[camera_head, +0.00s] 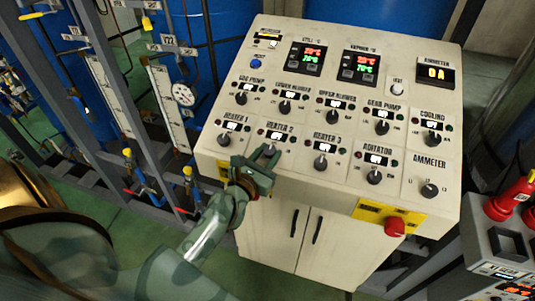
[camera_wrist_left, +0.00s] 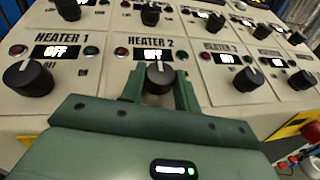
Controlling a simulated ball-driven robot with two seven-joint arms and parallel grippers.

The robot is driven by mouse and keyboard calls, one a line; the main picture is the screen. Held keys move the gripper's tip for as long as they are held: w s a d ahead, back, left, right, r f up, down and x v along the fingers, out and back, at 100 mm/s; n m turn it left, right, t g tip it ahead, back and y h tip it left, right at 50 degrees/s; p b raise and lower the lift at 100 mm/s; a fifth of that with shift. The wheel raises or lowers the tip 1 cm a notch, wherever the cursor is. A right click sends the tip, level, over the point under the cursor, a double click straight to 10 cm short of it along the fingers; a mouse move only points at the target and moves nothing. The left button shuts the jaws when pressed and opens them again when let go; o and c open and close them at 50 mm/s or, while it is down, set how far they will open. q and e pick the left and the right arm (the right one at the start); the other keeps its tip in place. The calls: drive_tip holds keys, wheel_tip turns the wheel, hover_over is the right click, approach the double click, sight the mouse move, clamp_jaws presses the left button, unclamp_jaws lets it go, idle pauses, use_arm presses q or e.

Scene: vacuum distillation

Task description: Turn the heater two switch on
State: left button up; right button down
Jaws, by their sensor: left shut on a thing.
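The heater 2 switch is a black round knob (camera_wrist_left: 160,77) with a pale pointer mark, and its display (camera_wrist_left: 153,54) reads OFF in the left wrist view. My left gripper (camera_head: 263,156) comes up to the lower left of the control panel in the head view. In the left wrist view its green fingers (camera_wrist_left: 159,91) are shut on the sides of the heater 2 knob. The pointer mark points roughly up. In the head view the fingers largely hide this knob. My right gripper is not in view.
The heater 1 knob (camera_wrist_left: 28,77) sits to the left and the heater 3 knob (camera_wrist_left: 243,80) to the right, both displays reading OFF. The sloped cream panel (camera_head: 225,155) carries several more knobs. A red emergency button (camera_head: 395,227) is on the panel's front right.

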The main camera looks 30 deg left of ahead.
use_arm(q)
drive_tip(key=shift+m+h, duration=0.3)
drive_tip(key=m+h, duration=0.2)
drive_tip(key=shift+a+h, duration=0.25)
drive_tip(key=shift+h, duration=0.05)
drive_tip(key=m+g+h+b, duration=0.1)
drive_tip(key=m+h, duration=0.2)
drive_tip(key=shift+a+m+g+h, duration=0.15)
drive_tip(key=shift+m+g+h, duration=0.15)
drive_tip(key=shift+m+g, duration=0.1)
drive_tip(key=m+g+h+b, duration=0.1)
drive_tip(key=m+h, duration=0.1)
drive_tip(key=m+g+h+b, duration=0.2)
drive_tip(key=shift+w+a+m+g, duration=0.2)
drive_tip(key=shift+m+g, duration=0.1)
drive_tip(key=shift+m, duration=0.1)
drive_tip(key=shift+w+r+m+g+h+b, duration=0.1)
drive_tip(key=shift+m+g+h+b, duration=1)
drive_tip(key=shift+m+g, duration=0.4)
drive_tip(key=shift+r, duration=0.1)
drive_tip(key=o, duration=1)
drive_tip(key=shift+c, duration=0.2)
